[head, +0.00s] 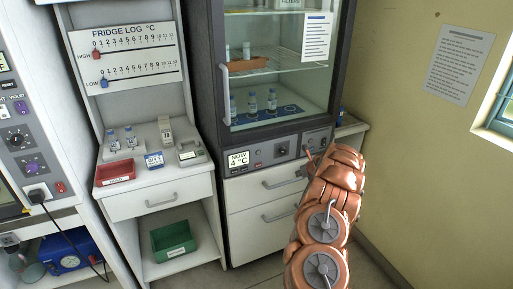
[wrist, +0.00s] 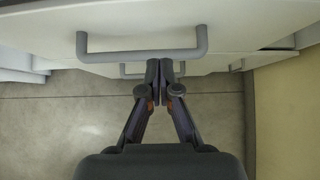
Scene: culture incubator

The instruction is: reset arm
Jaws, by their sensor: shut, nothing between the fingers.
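My arm, copper-coloured, rises at the right of the head view in front of the white drawer cabinet (head: 254,197) under the glass-door fridge. In the wrist view my gripper (wrist: 166,72) is shut and empty, its fingertips together. It points toward the drawer fronts, with a grey bar handle (wrist: 141,53) just beyond and above the fingers. In the head view my arm hides most of the gripper. I cannot tell whether the fingertips touch the handle.
The glass fridge (head: 228,88) is closed, with vials inside. Left of it, a white counter (head: 187,181) holds a red tray (head: 115,172) and vials; a green bin (head: 173,241) sits below. A yellow wall (head: 420,150) bounds the right. Grey floor (wrist: 60,125) is clear below the gripper.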

